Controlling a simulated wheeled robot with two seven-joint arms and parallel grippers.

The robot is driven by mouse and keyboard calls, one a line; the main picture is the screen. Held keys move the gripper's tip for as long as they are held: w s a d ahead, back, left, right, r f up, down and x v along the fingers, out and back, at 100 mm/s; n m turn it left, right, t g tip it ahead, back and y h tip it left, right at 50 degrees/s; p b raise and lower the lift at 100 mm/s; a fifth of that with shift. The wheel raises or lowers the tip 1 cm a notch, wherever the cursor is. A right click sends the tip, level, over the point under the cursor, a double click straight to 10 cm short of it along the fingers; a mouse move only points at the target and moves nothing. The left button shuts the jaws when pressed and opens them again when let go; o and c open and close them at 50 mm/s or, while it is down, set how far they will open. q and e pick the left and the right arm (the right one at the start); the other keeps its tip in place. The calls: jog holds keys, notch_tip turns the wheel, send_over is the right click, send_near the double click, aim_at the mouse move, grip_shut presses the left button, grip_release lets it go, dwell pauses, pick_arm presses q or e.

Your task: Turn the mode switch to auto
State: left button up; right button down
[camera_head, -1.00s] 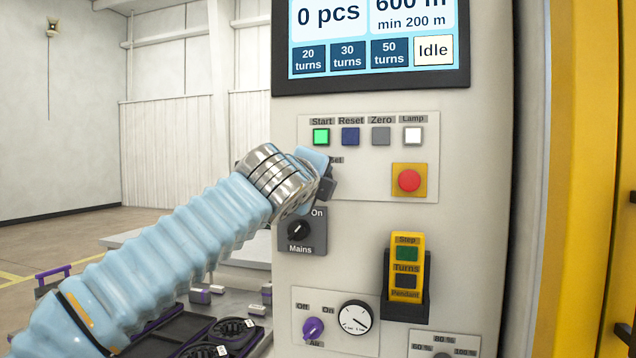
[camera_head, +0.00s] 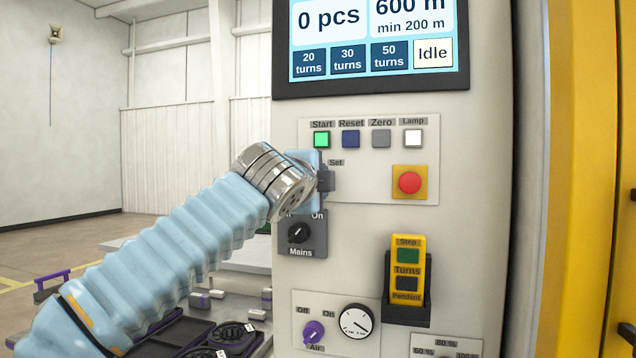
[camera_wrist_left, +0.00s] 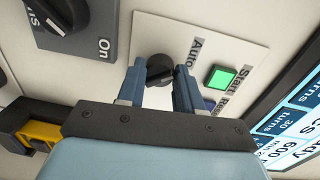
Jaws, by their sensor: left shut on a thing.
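The mode switch (camera_wrist_left: 160,70) is a black rotary knob on the white control panel, seen in the left wrist view. An "Auto" label (camera_wrist_left: 196,52) is beside it, and a "Set" label (camera_head: 336,162) shows in the head view. My left gripper (camera_head: 326,180) is at the knob, and its two blue fingers (camera_wrist_left: 160,84) are shut on it from either side. In the head view the gripper and wrist hide the knob. Where its pointer stands is hard to tell. My right gripper is in neither view.
The green Start button (camera_head: 321,139) is just above the gripper. The Mains switch (camera_head: 299,233) is just below. A red stop button (camera_head: 409,182) and a yellow pendant (camera_head: 407,262) are to the right. The screen (camera_head: 371,42) above reads Idle.

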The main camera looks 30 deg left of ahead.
pick_arm(q)
jog(key=o, duration=1)
jog(key=b+v, duration=0.1)
jog(key=v, duration=1.2)
jog(key=shift+s+b, duration=0.35)
jog(key=shift+s, duration=0.1)
